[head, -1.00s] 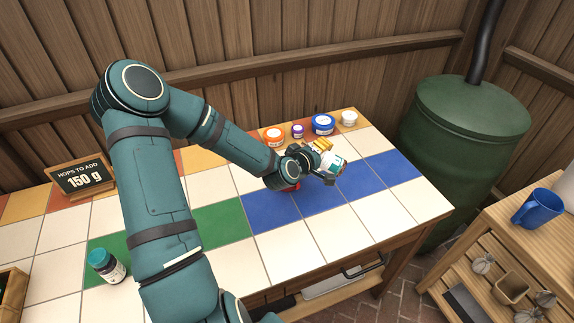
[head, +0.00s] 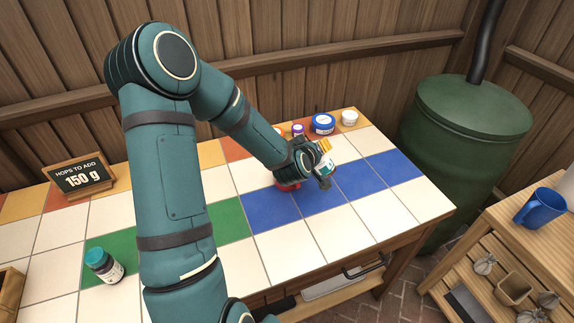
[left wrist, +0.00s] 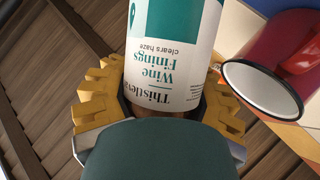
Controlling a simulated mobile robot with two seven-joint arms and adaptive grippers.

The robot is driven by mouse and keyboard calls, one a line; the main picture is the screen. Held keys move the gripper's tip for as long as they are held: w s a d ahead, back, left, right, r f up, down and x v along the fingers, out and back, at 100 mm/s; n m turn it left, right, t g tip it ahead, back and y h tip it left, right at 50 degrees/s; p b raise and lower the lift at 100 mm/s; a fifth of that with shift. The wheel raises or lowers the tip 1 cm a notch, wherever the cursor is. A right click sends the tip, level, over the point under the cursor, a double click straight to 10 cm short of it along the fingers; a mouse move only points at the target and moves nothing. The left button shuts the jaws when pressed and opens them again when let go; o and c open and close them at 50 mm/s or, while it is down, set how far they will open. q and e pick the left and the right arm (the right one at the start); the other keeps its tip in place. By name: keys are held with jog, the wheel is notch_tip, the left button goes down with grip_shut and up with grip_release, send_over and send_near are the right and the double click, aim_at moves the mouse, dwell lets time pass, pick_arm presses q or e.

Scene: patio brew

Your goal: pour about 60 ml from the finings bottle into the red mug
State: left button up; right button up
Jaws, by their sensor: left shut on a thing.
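My left gripper (head: 324,162) is shut on the finings bottle (head: 329,166), above the blue tiles. In the left wrist view the bottle (left wrist: 175,45) has a white and teal label reading "Wine Finings", between the yellow fingers of the gripper (left wrist: 160,105). Its mouth is not visible, and I cannot tell its exact tilt. The red mug (head: 287,187) stands on the tiles just left of the bottle, mostly hidden by my wrist. In the left wrist view the mug (left wrist: 285,65) shows its white inside, which looks empty, beside and apart from the bottle. My right gripper is not in view.
A blue tub (head: 323,124), a white jar (head: 349,118), a purple jar (head: 298,130) and a partly hidden orange tub (head: 279,131) line the back edge. A dark jar with a teal lid (head: 104,266) stands front left. The right-hand tiles are clear.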

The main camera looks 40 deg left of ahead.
aim_at(323, 158)
pick_arm(q)
jog(key=shift+w+d+r+m+g+y, duration=0.15)
jog(key=shift+d+r+m+g+y, duration=0.2)
jog(key=shift+m+y, duration=0.3)
jog(key=f, duration=0.1)
jog(key=f+m+y, duration=0.1)
jog(key=d+f+m, duration=0.1)
jog(key=shift+w+d+y+b, duration=0.1)
jog(key=shift+w+y+b, duration=0.15)
jog(key=shift+y+b, duration=0.1)
jog(key=shift+w+d+f+m+g+y, duration=0.1)
jog(key=shift+d+m+g+y, duration=0.2)
jog(key=shift+m+y, duration=0.35)
jog(key=shift+a, duration=0.1)
dwell(0.9)
